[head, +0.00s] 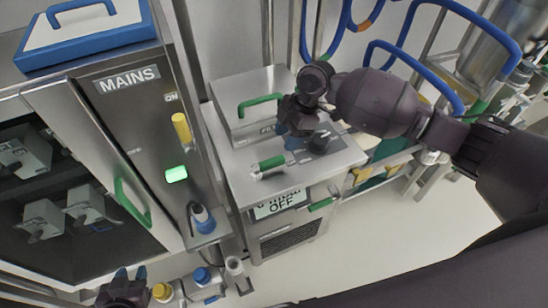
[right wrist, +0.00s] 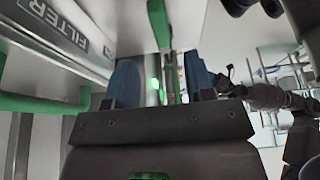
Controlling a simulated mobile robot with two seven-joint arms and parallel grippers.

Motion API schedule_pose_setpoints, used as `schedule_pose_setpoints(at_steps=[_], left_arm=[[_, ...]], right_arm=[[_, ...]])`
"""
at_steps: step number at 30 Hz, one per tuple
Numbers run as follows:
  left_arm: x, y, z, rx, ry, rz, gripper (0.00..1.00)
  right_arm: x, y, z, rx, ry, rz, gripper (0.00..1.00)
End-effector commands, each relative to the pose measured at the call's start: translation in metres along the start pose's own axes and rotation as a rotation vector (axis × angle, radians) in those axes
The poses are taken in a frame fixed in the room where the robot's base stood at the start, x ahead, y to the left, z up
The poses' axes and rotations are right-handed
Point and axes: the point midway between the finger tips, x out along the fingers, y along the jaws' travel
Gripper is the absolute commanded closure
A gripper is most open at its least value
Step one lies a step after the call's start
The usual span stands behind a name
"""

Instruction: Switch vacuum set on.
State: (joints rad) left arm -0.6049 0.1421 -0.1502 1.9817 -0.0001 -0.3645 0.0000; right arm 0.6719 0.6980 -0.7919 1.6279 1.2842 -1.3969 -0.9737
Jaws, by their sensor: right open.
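The vacuum set is a steel unit (head: 222,160) in the middle of the head view. Its front display (head: 280,204) reads OFF, and the line above is partly cut off. A green-handled lever (head: 270,163) lies on its top plate, with a dark round part (head: 320,141) behind it. My right gripper (head: 292,143) is over the top plate, behind the lever and apart from it. In the right wrist view its blue fingers (right wrist: 162,85) are spread with nothing held. My left gripper (head: 131,273) is low at the left, fingertips apart, away from the unit.
A cabinet marked MAINS (head: 127,79) stands left, with a yellow handle (head: 181,128) and a lit green lamp (head: 177,174). A box labelled FILTER (right wrist: 62,35) with a green handle is close beside my right gripper. Blue hoses (head: 400,40) hang behind. Floor is clear at right.

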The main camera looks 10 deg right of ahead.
Motion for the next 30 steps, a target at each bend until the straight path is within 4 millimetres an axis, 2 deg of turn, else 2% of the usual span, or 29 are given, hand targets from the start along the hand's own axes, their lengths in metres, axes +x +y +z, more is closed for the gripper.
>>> schedule_pose_setpoints(at_steps=[9,15,20,28,29,30], left_arm=[[-0.001,0.000,-0.002,0.000,0.000,0.000,0.63],[-0.002,0.000,-0.002,0.000,-0.001,0.000,0.63],[-0.002,0.000,-0.002,0.000,-0.001,0.000,0.63],[-0.002,0.000,-0.001,0.000,-0.003,0.000,0.63],[-0.002,0.000,-0.001,0.000,-0.003,0.000,0.63],[-0.002,0.000,-0.001,0.000,-0.003,0.000,0.63]], right_arm=[[0.055,-0.001,0.000,0.003,0.000,-0.002,0.51],[0.077,0.000,0.000,0.002,0.000,0.000,0.51],[0.086,0.000,0.000,0.002,0.000,0.001,0.51],[0.087,0.000,0.000,0.001,0.000,0.001,0.51],[0.087,0.000,0.000,0.002,0.000,0.001,0.53],[0.086,0.000,0.000,0.001,0.000,0.001,0.59]])
